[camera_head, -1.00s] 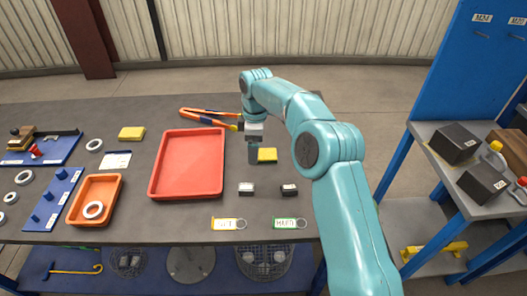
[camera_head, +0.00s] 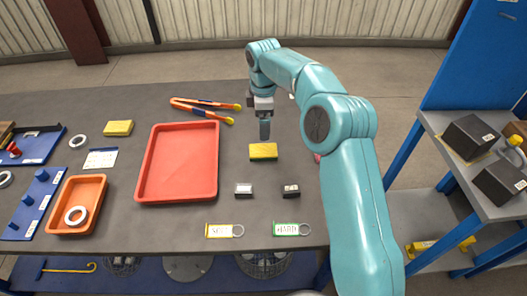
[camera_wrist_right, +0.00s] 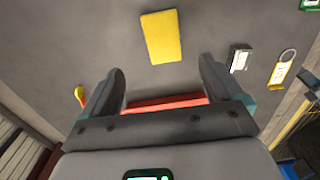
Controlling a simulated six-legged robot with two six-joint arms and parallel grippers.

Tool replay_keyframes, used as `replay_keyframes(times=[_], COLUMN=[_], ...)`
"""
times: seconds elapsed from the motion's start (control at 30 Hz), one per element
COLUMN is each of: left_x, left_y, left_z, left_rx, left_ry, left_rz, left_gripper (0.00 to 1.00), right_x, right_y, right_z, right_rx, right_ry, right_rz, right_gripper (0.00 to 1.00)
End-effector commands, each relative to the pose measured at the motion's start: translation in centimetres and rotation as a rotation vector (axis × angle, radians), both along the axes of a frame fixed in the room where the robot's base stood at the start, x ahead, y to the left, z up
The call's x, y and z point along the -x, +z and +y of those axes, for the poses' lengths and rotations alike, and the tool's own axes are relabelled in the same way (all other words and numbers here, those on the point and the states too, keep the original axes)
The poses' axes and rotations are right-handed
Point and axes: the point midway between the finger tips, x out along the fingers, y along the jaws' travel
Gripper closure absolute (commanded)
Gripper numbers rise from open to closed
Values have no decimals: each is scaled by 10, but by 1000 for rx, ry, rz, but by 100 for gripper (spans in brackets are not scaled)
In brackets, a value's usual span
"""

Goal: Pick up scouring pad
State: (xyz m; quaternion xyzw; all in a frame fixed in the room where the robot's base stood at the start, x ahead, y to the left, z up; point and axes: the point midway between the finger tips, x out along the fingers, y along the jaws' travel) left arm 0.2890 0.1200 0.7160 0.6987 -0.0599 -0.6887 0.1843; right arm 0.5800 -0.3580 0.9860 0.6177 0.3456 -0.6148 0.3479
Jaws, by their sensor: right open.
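A yellow scouring pad (camera_head: 263,151) lies flat on the dark table, right of the red tray. It also shows in the right wrist view (camera_wrist_right: 162,37), ahead of the fingers and apart from them. A second similar yellow pad (camera_head: 118,128) lies left of the tray. My right gripper (camera_head: 265,136) points down just behind the nearer pad. In the right wrist view its two fingers (camera_wrist_right: 160,82) are wide apart with nothing held between them. My left gripper is not in view.
The red tray (camera_head: 146,182) stands left of the pad. Orange-handled tongs (camera_head: 203,109) lie behind. Two small blocks (camera_head: 243,190) (camera_head: 291,190) and two key tags (camera_head: 220,231) (camera_head: 287,229) lie in front. An orange bin (camera_head: 58,228) stands at left.

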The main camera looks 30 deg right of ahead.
Motion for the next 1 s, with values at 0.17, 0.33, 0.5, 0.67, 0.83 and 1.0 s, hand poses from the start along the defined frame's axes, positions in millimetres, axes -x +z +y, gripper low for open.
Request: replay_keyframes(times=[0.17,0.33,0.5,0.67,0.83,1.0], left_x=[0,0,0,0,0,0], left_y=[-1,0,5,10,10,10], left_z=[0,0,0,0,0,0], left_rx=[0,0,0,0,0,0], left_ry=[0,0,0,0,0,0], left_rz=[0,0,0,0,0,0], left_gripper=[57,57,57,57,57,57], right_x=[1,0,3,3,2,2], right_y=[-38,-55,-73,-99,-109,-109], right_z=[1,0,1,1,1,1], right_rx=[-1,0,-1,-1,0,0], right_ry=[1,1,1,1,1,1], right_rz=[4,2,6,5,2,2], right_gripper=[6,6,6,6,6,10])
